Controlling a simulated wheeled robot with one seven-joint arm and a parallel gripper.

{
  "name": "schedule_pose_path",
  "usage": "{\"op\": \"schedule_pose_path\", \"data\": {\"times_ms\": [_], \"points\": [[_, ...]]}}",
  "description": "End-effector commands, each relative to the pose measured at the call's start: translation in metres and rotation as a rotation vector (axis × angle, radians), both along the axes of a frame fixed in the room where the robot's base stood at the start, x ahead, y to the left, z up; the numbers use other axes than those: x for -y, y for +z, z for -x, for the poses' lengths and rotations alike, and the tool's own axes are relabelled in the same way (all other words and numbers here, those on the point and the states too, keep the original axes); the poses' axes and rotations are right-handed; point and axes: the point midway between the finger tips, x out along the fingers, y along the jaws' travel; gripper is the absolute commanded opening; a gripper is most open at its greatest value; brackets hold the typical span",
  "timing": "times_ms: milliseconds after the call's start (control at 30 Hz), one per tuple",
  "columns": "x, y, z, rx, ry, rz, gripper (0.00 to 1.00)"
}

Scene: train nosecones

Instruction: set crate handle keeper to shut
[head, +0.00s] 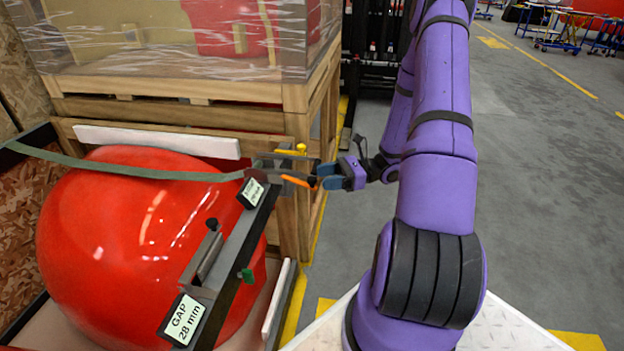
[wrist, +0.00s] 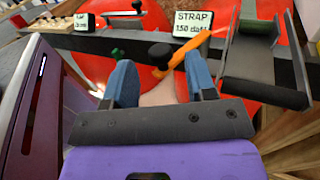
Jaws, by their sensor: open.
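My gripper (head: 322,177) is beside the strap fitting at the right end of the dark bar across the red nosecone (head: 140,235). In the wrist view my gripper (wrist: 160,72) is open, with its two blue fingers apart. A black knob (wrist: 160,54) and part of an orange lever (wrist: 187,50) show between and beyond the fingertips; I cannot tell if they touch. The orange lever (head: 298,181) points toward my gripper in the head view. A grey metal bracket (wrist: 255,55) is to the right. I cannot tell which part is the keeper, or its setting.
The dark bar (head: 235,265) carries a strap label (head: 253,192), a gap label (head: 184,318) and a green knob (head: 246,275). A green strap (head: 130,169) crosses the nosecone. A wrapped wooden crate (head: 190,112) stands behind.

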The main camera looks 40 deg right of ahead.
Motion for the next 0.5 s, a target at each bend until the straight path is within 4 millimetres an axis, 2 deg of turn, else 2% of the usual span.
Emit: {"op": "schedule_pose_path", "data": {"times_ms": [100, 200, 500], "points": [[-0.018, 0.000, -0.008, -0.001, 0.003, 0.000, 0.51], [-0.028, 0.000, -0.014, 0.001, 0.001, 0.000, 0.51], [-0.039, 0.000, -0.020, 0.000, 0.000, 0.001, 0.51]]}}
